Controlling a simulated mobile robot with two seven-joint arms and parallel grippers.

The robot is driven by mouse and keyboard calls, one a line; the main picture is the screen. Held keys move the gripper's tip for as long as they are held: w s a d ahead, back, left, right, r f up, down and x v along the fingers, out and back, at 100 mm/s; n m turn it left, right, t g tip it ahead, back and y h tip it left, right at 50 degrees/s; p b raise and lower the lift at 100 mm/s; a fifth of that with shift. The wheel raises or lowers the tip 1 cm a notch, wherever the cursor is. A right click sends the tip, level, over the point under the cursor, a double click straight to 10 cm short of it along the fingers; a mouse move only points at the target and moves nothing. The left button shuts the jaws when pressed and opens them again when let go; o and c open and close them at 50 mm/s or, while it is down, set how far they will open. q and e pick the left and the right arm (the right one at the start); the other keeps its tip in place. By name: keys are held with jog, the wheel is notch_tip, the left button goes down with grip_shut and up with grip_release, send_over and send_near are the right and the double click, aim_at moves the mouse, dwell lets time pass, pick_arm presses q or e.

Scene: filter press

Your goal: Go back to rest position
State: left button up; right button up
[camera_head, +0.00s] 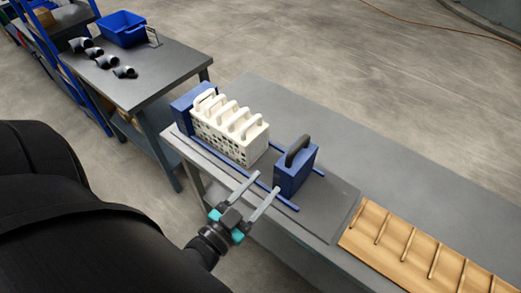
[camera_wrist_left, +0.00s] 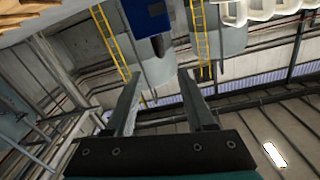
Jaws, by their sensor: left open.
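My left gripper (camera_head: 262,195) is open and empty in the head view, at the front edge of the grey table, in front of the filter press. In the left wrist view its two fingers (camera_wrist_left: 160,100) stand apart with nothing between them. The press has a block of white plates (camera_head: 230,130) with handles, between a blue end block (camera_head: 190,108) at left and a blue block with a black handle (camera_head: 295,168) at right. A gap lies between the plates and the right block. Blue rails (camera_head: 283,199) run beneath them. My right gripper is not in view.
A wooden rack (camera_head: 405,245) with several slats lies on the table's right part. At the upper left, a second table (camera_head: 165,75) holds a blue bin (camera_head: 122,30) and several grey pipe elbows (camera_head: 103,60). A blue-framed shelf stands farther left. Open floor lies behind the tables.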

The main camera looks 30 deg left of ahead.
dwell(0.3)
pick_arm(q)
jog(key=s+d+f+g+b, duration=0.15)
jog(key=s+f+g, duration=0.25)
jog(key=f, duration=1.1)
jog(key=s+f+g+b, duration=0.3)
jog(key=s+f+g, duration=0.15)
jog(key=f, duration=1.15)
jog(key=s+a+f+g+y+b, duration=0.1)
jog(key=s+f+g+b, duration=0.2)
jog(key=s+f+g, duration=0.5)
jog(key=s+f, duration=0.7)
jog(key=s, duration=0.2)
jog(key=shift+a+n+y, duration=0.25)
jog(key=shift+n+y, duration=0.05)
jog(key=shift+n, duration=0.1)
